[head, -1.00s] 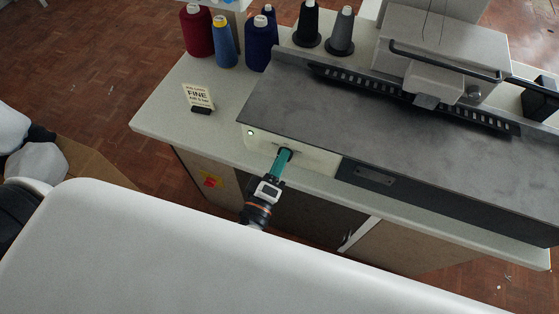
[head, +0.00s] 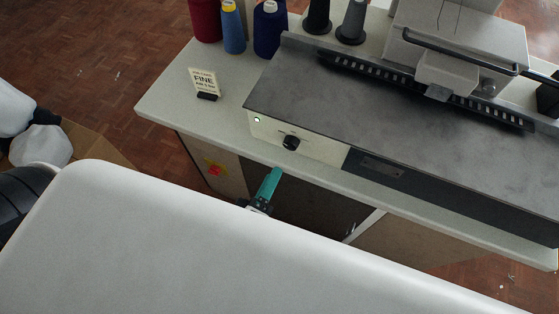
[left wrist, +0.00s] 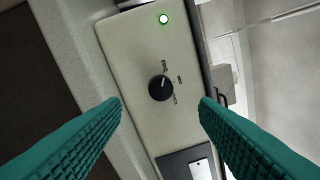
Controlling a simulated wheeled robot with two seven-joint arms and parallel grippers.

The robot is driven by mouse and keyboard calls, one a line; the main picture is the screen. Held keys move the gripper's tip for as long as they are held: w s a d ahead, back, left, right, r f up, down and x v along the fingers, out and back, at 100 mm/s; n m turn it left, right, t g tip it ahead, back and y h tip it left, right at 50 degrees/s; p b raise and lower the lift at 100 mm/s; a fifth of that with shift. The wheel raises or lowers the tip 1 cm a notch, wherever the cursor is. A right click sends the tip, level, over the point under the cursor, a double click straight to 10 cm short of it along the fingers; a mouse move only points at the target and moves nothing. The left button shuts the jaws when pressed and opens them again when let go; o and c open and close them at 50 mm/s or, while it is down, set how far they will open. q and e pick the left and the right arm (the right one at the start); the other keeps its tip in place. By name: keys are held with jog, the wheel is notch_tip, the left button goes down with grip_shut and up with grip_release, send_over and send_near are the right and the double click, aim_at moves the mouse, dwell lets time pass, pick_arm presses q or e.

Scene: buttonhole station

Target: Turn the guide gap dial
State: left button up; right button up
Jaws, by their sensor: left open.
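The guide gap dial (head: 291,142) is a small black knob on the cream front panel (head: 320,152) of the machine. In the left wrist view the dial (left wrist: 161,87) has a white pointer line aimed toward the uppermost of its small labels, which I cannot read surely. My left gripper (head: 272,173) has teal fingers and stands back from the panel, below the dial. In the left wrist view the gripper (left wrist: 160,103) is open and empty, with the dial apart from it, between and beyond the fingertips. A small card (head: 204,82) reading "FINE" stands on the table.
The pale table (head: 165,105) carries the dark machine bed (head: 400,125). Thread cones (head: 268,30) stand at the back. A green light (left wrist: 164,19) glows on the panel. A red switch (head: 214,170) is on the cabinet below. My white body covers the lower foreground.

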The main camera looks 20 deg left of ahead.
pick_arm(q)
jog(key=s, duration=0.3)
jog(key=shift+s+a+f, duration=0.1)
jog(key=shift+s, duration=0.15)
jog(key=s+f+m+g+h, duration=0.25)
jog(key=f+m+g, duration=0.6)
jog(key=f, duration=1.75)
jog(key=s+a+f+m+g+y, duration=0.2)
jog(key=s+a+f+m+g, duration=0.1)
jog(key=s+f, duration=0.5)
jog(key=s+a+f+m+g+y, duration=0.1)
jog(key=s+a+f+m+g, duration=0.3)
jog(key=s+f, duration=0.5)
jog(key=a+f+g, duration=0.1)
jog(key=a+g, duration=0.1)
jog(key=a, duration=0.1)
jog(key=shift+s+a+y, duration=0.2)
jog(key=shift+a+y, duration=0.1)
jog(key=shift+y, duration=0.05)
jog(key=shift+m, duration=0.25)
